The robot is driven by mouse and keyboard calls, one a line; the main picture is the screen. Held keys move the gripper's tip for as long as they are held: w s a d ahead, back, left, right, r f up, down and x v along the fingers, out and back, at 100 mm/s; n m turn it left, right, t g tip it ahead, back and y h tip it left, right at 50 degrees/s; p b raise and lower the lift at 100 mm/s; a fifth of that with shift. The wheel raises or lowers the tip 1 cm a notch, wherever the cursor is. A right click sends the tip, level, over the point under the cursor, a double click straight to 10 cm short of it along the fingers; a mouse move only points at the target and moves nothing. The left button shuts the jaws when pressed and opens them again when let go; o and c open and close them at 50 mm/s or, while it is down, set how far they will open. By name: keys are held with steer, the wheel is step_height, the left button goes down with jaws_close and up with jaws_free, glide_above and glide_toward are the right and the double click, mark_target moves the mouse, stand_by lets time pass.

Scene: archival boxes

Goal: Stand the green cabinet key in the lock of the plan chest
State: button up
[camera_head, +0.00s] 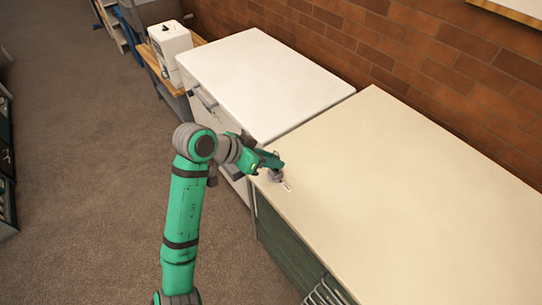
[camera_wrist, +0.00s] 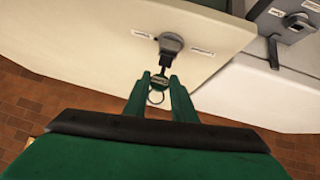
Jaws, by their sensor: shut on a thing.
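My gripper (camera_wrist: 160,76) is shut on the green cabinet key (camera_wrist: 159,83), with the green bow between its fingertips and a ring (camera_wrist: 156,97) hanging at the bow. The key's dark shank points at a grey lock (camera_wrist: 171,42) on the cream top. The tip of the key meets or overlaps the lock in the wrist view; I cannot tell whether it is inside. In the head view my gripper (camera_head: 272,161) is low over the near left corner of the cream-topped chest (camera_head: 400,190), by the lock (camera_head: 277,176). The key is not clear there.
Small white labels (camera_wrist: 143,35) (camera_wrist: 202,52) lie on either side of the lock. A white-topped cabinet (camera_head: 265,80) stands beside the chest, with a white device (camera_head: 170,48) beyond it. A brick wall (camera_head: 420,45) runs behind. The rest of the cream top is bare.

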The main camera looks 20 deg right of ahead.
steer(key=shift+f, duration=1.15)
jaws_close()
steer(key=o, duration=1)
jaws_free()
steer(key=shift+f, duration=0.1)
steer(key=shift+o, duration=0.5)
steer(key=shift+a+r, duration=0.1)
steer(key=shift+r, duration=0.15)
steer(key=shift+a+r, duration=0.15)
steer(key=shift+r, duration=0.05)
steer(key=v, duration=1)
steer(key=shift+w, duration=0.1)
steer(key=shift+a, duration=0.1)
